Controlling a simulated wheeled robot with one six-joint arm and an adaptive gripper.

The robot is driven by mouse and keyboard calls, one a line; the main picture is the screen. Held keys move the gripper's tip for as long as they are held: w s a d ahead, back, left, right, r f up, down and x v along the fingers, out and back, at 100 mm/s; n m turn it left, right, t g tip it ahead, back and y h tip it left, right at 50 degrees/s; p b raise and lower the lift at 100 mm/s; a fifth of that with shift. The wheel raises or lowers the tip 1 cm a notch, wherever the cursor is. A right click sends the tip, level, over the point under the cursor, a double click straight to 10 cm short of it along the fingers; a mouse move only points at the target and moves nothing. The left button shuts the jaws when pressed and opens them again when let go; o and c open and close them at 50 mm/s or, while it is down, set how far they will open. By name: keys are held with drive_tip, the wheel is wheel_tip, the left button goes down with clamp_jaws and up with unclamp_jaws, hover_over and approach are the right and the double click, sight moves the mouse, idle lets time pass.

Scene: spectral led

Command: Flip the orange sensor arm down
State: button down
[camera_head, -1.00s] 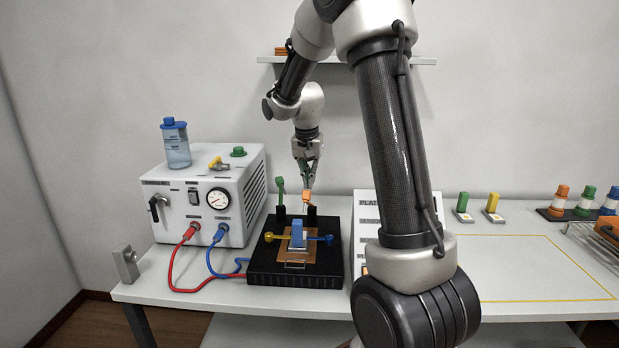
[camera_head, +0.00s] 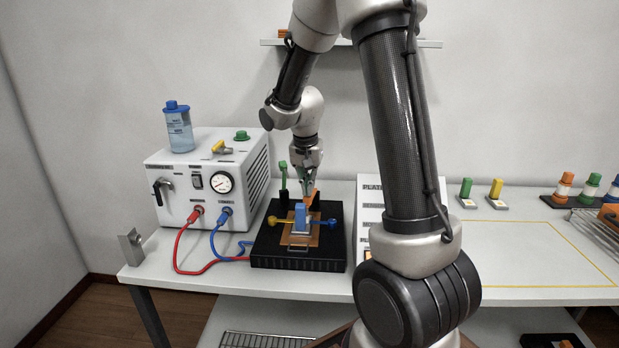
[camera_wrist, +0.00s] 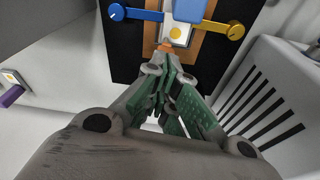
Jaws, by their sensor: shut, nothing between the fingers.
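The orange sensor arm (camera_head: 312,197) is on the black base (camera_head: 300,264), behind the blue block (camera_head: 300,216). It leans from the post at the back right towards the blue block, and its tip (camera_wrist: 164,47) shows just beyond my fingers in the wrist view. My gripper (camera_head: 306,190) is shut and empty, at the orange arm from behind and above. In the wrist view its green-padded fingers (camera_wrist: 166,78) come together close to the orange tip; whether they touch it I cannot tell. The green arm (camera_head: 284,176) stands upright to the left.
The white box unit (camera_head: 190,205) with gauge and red and blue hoses stands left of the base. Yellow (camera_head: 274,220) and blue (camera_head: 331,222) side knobs flank the block. A white panel (camera_head: 368,215) stands right, partly behind my arm. The table inside the yellow outline (camera_head: 530,255) is clear.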

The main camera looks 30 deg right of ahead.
drive_tip(key=shift+s+a+f, duration=0.15)
drive_tip(key=shift+s+f, duration=0.05)
drive_tip(key=shift+f, duration=0.15)
drive_tip(key=shift+w, duration=0.1)
idle(0.4)
drive_tip(key=shift+w+d+r, duration=0.3)
drive_tip(key=shift+w+d, duration=0.15)
drive_tip(key=shift+r, duration=0.5)
drive_tip(key=v, duration=0.3)
drive_tip(key=shift+w+d+r, duration=0.25)
drive_tip(key=shift+w, duration=0.05)
drive_tip(key=s+a+r, duration=0.5)
drive_tip(key=r, duration=0.1)
drive_tip(key=shift+s+r, duration=0.2)
drive_tip(key=shift+r, duration=0.1)
